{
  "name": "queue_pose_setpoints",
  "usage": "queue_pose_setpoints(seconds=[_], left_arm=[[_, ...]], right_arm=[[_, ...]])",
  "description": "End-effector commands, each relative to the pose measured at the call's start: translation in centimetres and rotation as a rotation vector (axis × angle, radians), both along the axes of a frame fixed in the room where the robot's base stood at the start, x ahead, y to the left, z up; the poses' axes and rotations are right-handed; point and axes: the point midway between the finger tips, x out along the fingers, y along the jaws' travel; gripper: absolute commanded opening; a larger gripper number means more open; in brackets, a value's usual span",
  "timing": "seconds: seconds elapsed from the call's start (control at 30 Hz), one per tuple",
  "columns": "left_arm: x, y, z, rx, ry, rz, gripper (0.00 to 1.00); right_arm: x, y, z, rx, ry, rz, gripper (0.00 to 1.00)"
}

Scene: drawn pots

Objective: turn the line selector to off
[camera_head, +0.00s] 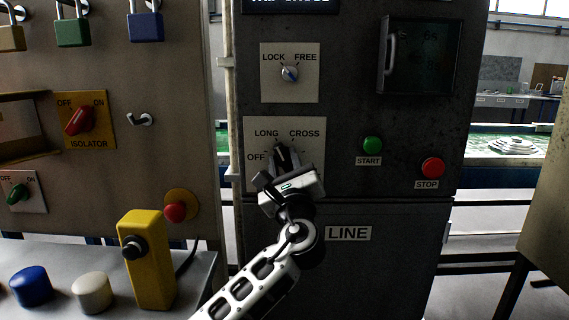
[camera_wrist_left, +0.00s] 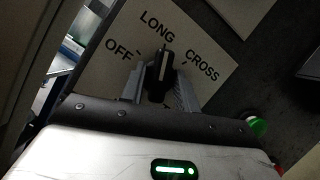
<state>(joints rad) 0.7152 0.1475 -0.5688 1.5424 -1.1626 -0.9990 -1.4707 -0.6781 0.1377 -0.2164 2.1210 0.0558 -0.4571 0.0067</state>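The line selector is a dark knob on a pale plate (camera_head: 258,126) marked OFF, LONG and CROSS on the grey cabinet. In the left wrist view the knob (camera_wrist_left: 164,71) has a light line on its face and points about at LONG. My left gripper (camera_head: 283,157) is in front of the plate and covers most of the knob. In the left wrist view its two fingers (camera_wrist_left: 162,82) stand one on each side of the knob, very close to it. I cannot tell whether they press on it. My right gripper is not in view.
A LOCK/FREE knob (camera_head: 289,73) sits above. A green START button (camera_head: 372,144) and a red STOP button (camera_head: 432,167) are to the right. On the left panel are a red isolator switch (camera_head: 79,121) and a red button (camera_head: 175,212). A yellow box (camera_head: 148,260) stands below.

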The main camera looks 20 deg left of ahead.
Motion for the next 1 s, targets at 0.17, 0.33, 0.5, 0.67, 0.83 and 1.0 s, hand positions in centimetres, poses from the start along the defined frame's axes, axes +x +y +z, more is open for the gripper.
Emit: queue_pose_setpoints(seconds=[0.17, 0.33, 0.5, 0.67, 0.83, 1.0], left_arm=[[0.0, 0.0, 0.0, 0.000, -0.001, 0.000, 0.40], [-0.1, -0.1, -0.1, 0.001, 0.000, 0.000, 0.40], [-1.7, -0.9, -0.9, 0.000, 0.001, -0.004, 0.40], [-4.7, -2.3, -2.2, -0.003, 0.002, -0.004, 0.40], [-8.3, -4.1, -3.7, -0.002, 0.002, -0.004, 0.40], [-11.2, -5.5, -4.8, -0.002, 0.002, -0.003, 0.40]], right_arm=[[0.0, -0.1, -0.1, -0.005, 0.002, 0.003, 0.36], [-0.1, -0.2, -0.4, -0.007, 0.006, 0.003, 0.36], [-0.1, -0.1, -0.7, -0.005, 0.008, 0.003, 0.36], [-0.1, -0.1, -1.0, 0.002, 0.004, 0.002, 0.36], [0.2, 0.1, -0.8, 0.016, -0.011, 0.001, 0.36], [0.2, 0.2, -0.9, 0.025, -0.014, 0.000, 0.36]])
